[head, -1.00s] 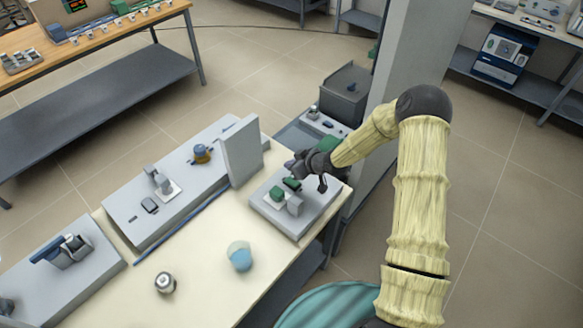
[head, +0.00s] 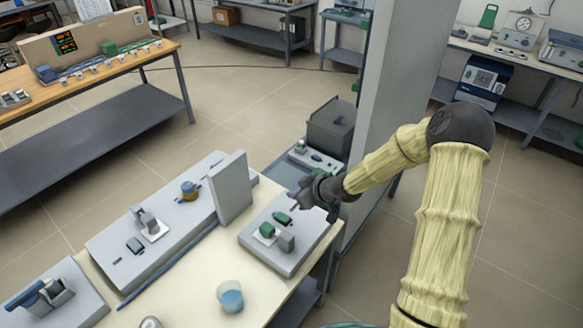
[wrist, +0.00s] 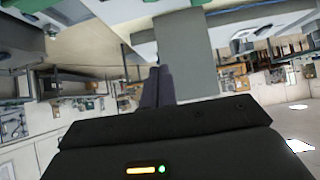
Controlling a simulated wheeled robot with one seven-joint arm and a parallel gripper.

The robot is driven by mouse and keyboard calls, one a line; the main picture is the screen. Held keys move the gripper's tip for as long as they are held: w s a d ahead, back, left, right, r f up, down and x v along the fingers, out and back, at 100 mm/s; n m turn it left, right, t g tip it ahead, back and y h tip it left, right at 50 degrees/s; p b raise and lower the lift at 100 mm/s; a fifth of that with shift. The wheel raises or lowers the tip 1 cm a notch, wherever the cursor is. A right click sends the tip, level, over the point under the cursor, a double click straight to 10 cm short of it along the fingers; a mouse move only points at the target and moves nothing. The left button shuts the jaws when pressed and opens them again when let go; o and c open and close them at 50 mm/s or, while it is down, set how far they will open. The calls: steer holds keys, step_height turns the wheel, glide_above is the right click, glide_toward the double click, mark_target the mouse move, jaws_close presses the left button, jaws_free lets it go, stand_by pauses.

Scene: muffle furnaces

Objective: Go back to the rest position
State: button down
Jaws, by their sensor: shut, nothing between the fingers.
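My gripper (head: 303,196) is at the end of my arm, above the far right part of the grey panel (head: 258,240) on the near bench. It appears apart from the small green and grey parts (head: 268,230) on that panel. In the wrist view the dark fingers (wrist: 158,88) are together, with nothing held between them. My arm comes in from the lower right in its yellowish sleeve and bends at a dark joint.
The cream bench (head: 190,290) carries a beaker of blue liquid (head: 230,298) and an upright grey plate (head: 230,188). A grey pillar (head: 395,90) stands behind my arm. A wooden table (head: 110,62) is at the far left. Open tiled floor (head: 220,110) lies between.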

steer(key=s+d+r+m+g+h, duration=0.2)
steer(key=s+d+r+m+h, duration=0.2)
steer(key=s, duration=0.8)
steer(key=s+d+r+m+g+h, duration=0.2)
steer(key=s+d+r+m, duration=0.4)
steer(key=s, duration=0.6)
steer(key=shift+d+r+h, duration=0.9)
steer(key=shift+r, duration=0.05)
